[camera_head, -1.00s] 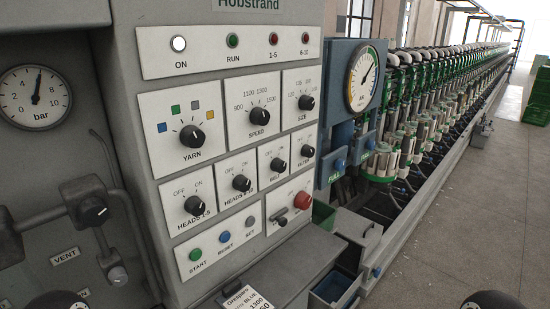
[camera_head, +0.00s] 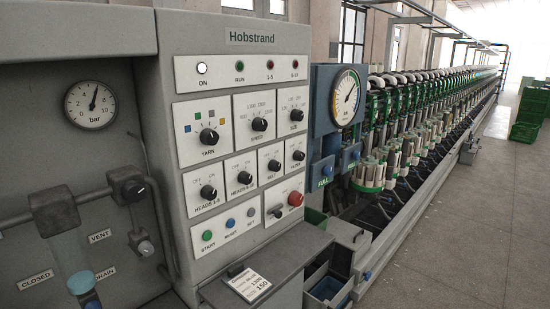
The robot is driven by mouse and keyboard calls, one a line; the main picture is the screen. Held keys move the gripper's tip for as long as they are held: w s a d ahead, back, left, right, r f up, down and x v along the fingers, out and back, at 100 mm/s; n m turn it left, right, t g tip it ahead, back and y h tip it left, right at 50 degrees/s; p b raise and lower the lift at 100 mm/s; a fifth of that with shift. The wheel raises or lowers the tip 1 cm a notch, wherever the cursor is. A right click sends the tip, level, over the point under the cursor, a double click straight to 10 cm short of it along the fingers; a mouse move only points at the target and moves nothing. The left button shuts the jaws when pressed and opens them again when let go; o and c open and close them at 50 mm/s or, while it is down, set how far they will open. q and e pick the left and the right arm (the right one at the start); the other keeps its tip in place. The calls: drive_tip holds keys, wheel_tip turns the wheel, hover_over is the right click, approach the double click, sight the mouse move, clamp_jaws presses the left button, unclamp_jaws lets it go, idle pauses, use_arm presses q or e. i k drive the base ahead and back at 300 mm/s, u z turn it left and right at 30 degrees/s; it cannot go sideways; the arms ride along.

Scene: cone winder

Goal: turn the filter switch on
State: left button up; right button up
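The filter switch (camera_head: 298,155) is a black rotary knob on a white plate, the rightmost in the lower knob row of the grey Hobstrand control panel (camera_head: 268,40). Its label is blurred, and I cannot tell which way its pointer is set. Beside it in the same row are the belt knob (camera_head: 274,165), the heads 6-10 knob (camera_head: 244,177) and the heads 1-5 knob (camera_head: 208,191). The white ON lamp (camera_head: 202,68) looks lit. Neither of my grippers is in view.
A red button (camera_head: 295,199) sits below the filter switch. A shelf with a paper card (camera_head: 247,285) juts out under the panel. A pressure gauge (camera_head: 90,105) and pipes are at left. A blue gauge box (camera_head: 337,101) and spindle rows stand right.

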sight(298, 156)
drive_tip(key=z, duration=0.15)
drive_tip(key=i, duration=0.9)
drive_tip(key=u, duration=0.25)
drive_tip(key=k, duration=0.75)
drive_tip(key=z, duration=0.25)
drive_tip(key=i, duration=0.75)
drive_tip(key=u, duration=0.55)
drive_tip(key=k, duration=0.2)
drive_tip(key=z, duration=0.2)
